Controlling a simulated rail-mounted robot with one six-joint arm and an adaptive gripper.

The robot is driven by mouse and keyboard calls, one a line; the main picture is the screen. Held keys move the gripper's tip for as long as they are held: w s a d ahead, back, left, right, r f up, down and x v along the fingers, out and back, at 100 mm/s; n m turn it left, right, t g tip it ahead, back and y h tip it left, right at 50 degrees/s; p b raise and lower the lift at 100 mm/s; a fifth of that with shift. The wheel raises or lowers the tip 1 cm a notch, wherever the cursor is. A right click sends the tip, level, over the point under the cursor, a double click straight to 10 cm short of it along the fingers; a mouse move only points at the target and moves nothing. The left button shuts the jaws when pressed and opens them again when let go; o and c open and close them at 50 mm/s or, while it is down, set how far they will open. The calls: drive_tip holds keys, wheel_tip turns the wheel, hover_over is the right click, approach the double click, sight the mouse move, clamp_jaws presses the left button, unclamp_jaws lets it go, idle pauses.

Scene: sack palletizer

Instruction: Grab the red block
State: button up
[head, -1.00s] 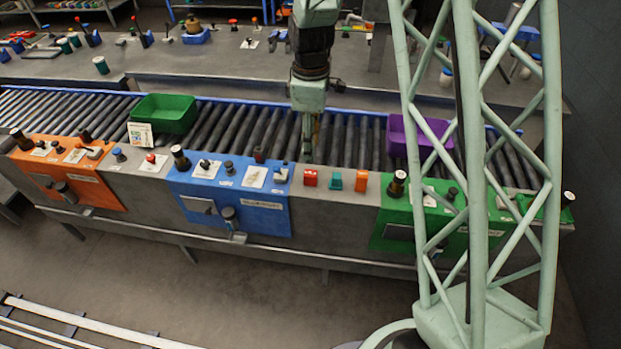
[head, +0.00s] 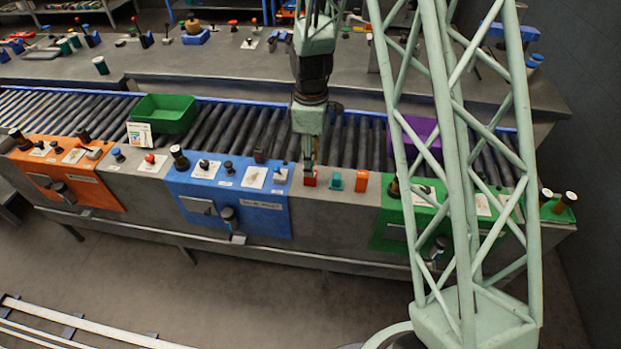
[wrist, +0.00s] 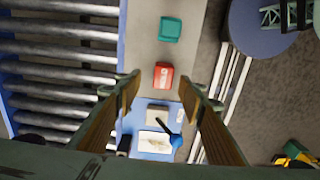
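The red block (head: 310,182) sits on the grey ledge at the front of the roller conveyor, partly hidden by my gripper in the head view. My gripper (head: 309,172) points down at it, its fingers at the block's far side. In the wrist view the red block (wrist: 163,76) lies just beyond the tips of my gripper (wrist: 165,88), roughly midway across the gap. The fingers are wide apart with nothing between them. I cannot tell how high the tips are above the ledge.
A teal block (head: 335,181) and an orange block (head: 361,182) stand to the right of the red one. A blue control panel (head: 258,210) with knobs lies left, a green panel (head: 392,228) right. A green bin (head: 164,112) and a purple bin (head: 421,135) rest on the conveyor.

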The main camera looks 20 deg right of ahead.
drive_tip(key=shift+f, duration=0.1)
drive_tip(key=shift+s+a+f+b, duration=0.1)
drive_tip(key=shift+s+f+b, duration=0.1)
drive_tip(key=shift+f, duration=0.55)
drive_tip(key=shift+s+a+f+b, duration=0.1)
drive_tip(key=shift+f+b, duration=0.05)
drive_tip(key=shift+f, duration=1.6)
drive_tip(key=c, duration=0.9)
